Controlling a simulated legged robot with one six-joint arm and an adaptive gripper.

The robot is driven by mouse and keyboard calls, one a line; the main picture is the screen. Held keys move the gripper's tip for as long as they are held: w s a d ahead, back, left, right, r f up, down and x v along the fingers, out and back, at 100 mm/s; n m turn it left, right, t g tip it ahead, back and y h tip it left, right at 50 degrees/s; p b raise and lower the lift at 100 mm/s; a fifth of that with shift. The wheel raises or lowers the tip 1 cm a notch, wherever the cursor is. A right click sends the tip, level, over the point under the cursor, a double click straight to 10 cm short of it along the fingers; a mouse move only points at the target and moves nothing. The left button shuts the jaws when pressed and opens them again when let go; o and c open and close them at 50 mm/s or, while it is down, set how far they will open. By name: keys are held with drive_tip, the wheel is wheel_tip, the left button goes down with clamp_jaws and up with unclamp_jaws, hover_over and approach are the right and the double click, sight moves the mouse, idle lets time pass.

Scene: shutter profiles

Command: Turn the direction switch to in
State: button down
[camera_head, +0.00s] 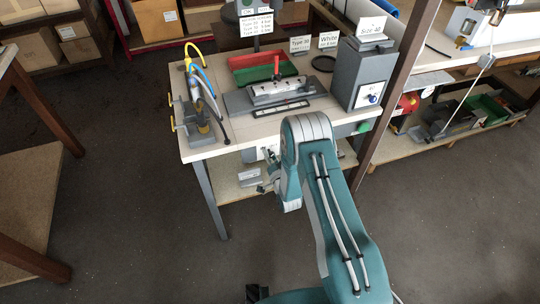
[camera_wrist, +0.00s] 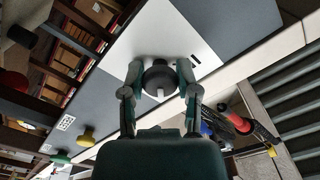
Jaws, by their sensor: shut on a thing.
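The direction switch, as far as I can tell, is the dark round knob (camera_wrist: 160,75) with a pale pointer mark, set on a white plate (camera_wrist: 150,32) on a grey panel in the wrist view. My gripper (camera_wrist: 160,90) has one finger on each side of the knob and is shut on it. In the head view my gripper (camera_head: 268,183) is low at the front of the workbench, below the tabletop edge. My arm hides part of that area, and the knob cannot be made out there. I cannot read the plate's labels.
The workbench (camera_head: 205,150) carries a grey box (camera_head: 362,65), red and green trays (camera_head: 265,66), a metal fixture (camera_head: 275,92) and a hose stand (camera_head: 200,115) at left.

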drive_tip(key=n, duration=0.4)
drive_tip(key=shift+d, duration=0.1)
drive_tip(key=n, duration=0.4)
drive_tip(key=shift+n, duration=0.3)
drive_tip(key=n, duration=0.4)
drive_tip(key=shift+w+n, duration=0.1)
drive_tip(key=shift+n, duration=0.2)
drive_tip(key=n, duration=0.4)
drive_tip(key=shift+n, duration=0.3)
drive_tip(key=shift+c, duration=1.7)
unclamp_jaws()
drive_tip(key=shift+a, duration=0.2)
drive_tip(key=shift+d, duration=0.1)
